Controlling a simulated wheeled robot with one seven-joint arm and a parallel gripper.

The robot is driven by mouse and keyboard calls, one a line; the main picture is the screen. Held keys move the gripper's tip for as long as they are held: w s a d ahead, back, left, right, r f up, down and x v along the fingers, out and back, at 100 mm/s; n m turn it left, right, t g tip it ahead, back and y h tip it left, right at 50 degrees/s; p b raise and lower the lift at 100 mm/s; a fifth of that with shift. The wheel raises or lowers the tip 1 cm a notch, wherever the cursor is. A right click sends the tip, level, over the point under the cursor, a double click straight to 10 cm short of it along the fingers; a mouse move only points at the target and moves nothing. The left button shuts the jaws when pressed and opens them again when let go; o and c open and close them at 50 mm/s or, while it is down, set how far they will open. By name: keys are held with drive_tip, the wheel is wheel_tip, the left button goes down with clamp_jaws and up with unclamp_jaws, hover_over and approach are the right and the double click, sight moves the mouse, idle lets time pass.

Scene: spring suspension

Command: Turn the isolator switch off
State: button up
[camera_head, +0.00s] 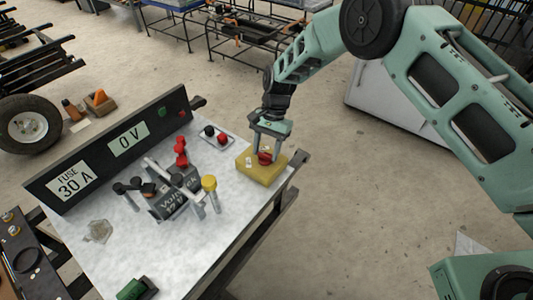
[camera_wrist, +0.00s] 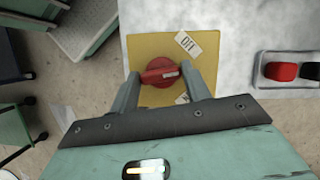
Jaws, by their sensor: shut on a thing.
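The isolator switch is a yellow box (camera_head: 249,170) with a red rotary knob (camera_head: 265,158), at the right edge of the white table. In the wrist view the yellow plate (camera_wrist: 145,45) carries the red knob (camera_wrist: 160,72), whose handle lies nearly level across the picture. White labels sit at its upper right and lower right; the upper one (camera_wrist: 187,42) has marks too small to read surely. My gripper (camera_head: 264,148) points down over the box. In the wrist view its two fingers (camera_wrist: 165,78) stand on either side of the knob's handle and are shut on it.
The white table (camera_head: 215,235) holds a battery (camera_head: 176,195) with clamps and a yellow-capped post (camera_head: 209,184). A board (camera_head: 110,150) at the back reads "0 V" and "FUSE 30 A". A small plate with red and black terminals (camera_head: 216,137) lies left of the switch.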

drive_tip(key=n+h+b, duration=0.1)
drive_tip(key=n, duration=0.2)
drive_tip(key=shift+w+a+n+b, duration=0.1)
drive_tip(key=shift+n+b, duration=0.2)
drive_tip(key=shift+b, duration=0.05)
drive_tip(key=shift+n+h+b, duration=0.65)
drive_tip(key=shift+n+h, duration=0.25)
drive_tip(key=shift+n, duration=0.8)
drive_tip(key=shift+r, duration=0.1)
drive_tip(key=o, duration=1)
drive_tip(key=v, duration=1.7)
drive_tip(key=shift+w, duration=0.35)
